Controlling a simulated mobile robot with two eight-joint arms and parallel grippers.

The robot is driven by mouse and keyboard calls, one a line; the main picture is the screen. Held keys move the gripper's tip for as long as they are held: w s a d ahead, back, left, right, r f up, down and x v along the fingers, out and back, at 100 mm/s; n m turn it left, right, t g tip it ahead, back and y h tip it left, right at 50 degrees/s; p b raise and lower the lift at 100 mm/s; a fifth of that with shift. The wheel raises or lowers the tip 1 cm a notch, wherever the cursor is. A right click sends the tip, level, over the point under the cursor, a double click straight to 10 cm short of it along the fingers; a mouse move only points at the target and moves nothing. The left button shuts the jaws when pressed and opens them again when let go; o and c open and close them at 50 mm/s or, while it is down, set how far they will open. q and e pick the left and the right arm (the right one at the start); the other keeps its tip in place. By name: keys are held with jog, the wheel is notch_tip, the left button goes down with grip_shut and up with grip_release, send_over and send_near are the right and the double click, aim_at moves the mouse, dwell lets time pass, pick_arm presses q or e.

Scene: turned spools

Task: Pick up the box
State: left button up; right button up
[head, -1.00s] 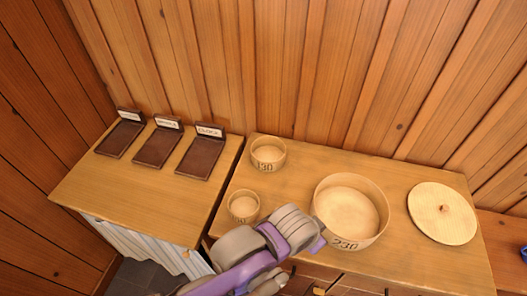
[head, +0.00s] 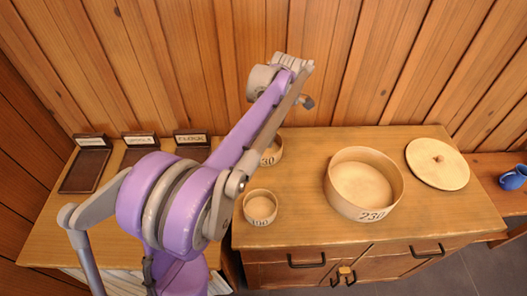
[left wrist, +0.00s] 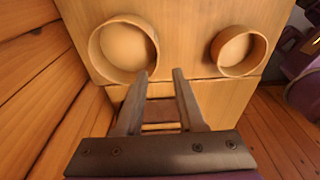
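Three round, open, pale wooden boxes stand on the right-hand wooden cabinet. The large one (head: 363,185), marked 230, is right of centre in the head view. The small one (head: 261,208), seemingly marked 90, is at the front left. The middle-sized one (head: 270,152), ending in 30, is behind it, partly hidden by my arm. In the left wrist view, a larger box (left wrist: 125,52) and a smaller box (left wrist: 238,50) lie beyond the fingers. My left gripper (left wrist: 162,74) is open and empty, its fingertips apart from both boxes. My right gripper is out of view.
A round lid (head: 437,164) with a knob lies at the cabinet's right. Labelled dark trays, such as the leftmost (head: 84,171), lie on the left table, partly covered by my arm. A wooden wall (head: 400,60) rises behind. A blue mug (head: 514,178) stands far right.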

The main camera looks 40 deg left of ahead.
pick_arm(q)
jog(key=shift+s+a+f, duration=0.1)
jog(key=shift+a+f, duration=0.1)
jog(key=shift+f, duration=1.6)
jog(key=shift+a+f, duration=0.25)
jog(key=shift+f, duration=1.5)
jog(key=shift+s+a+f, duration=0.1)
jog(key=shift+a+f, duration=0.1)
jog(key=shift+f, duration=1.6)
grip_shut()
